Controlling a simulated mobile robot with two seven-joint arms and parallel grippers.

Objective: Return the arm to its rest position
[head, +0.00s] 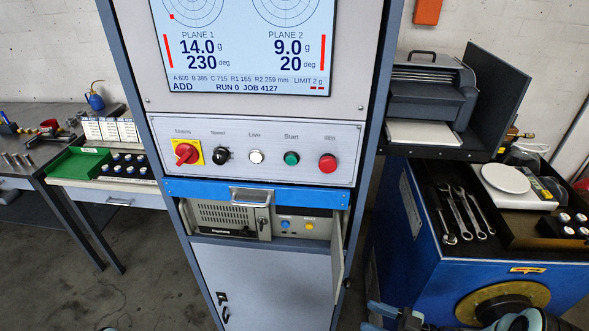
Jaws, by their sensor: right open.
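My right gripper (396,317) shows only in part at the bottom edge, right of the cabinet and in front of the blue machine base. Its jaws are open, and I see nothing between them. Part of my right arm (525,320) shows farther right along the same edge; the rest is cut off. My left gripper is not in view.
The control cabinet (270,275) stands in the middle with a screen (245,50), a knob row and a small door (342,250) ajar. The blue machine base (405,235) carries wrenches (462,215) and a scale (505,178). A bench with a green tray (80,163) stands left.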

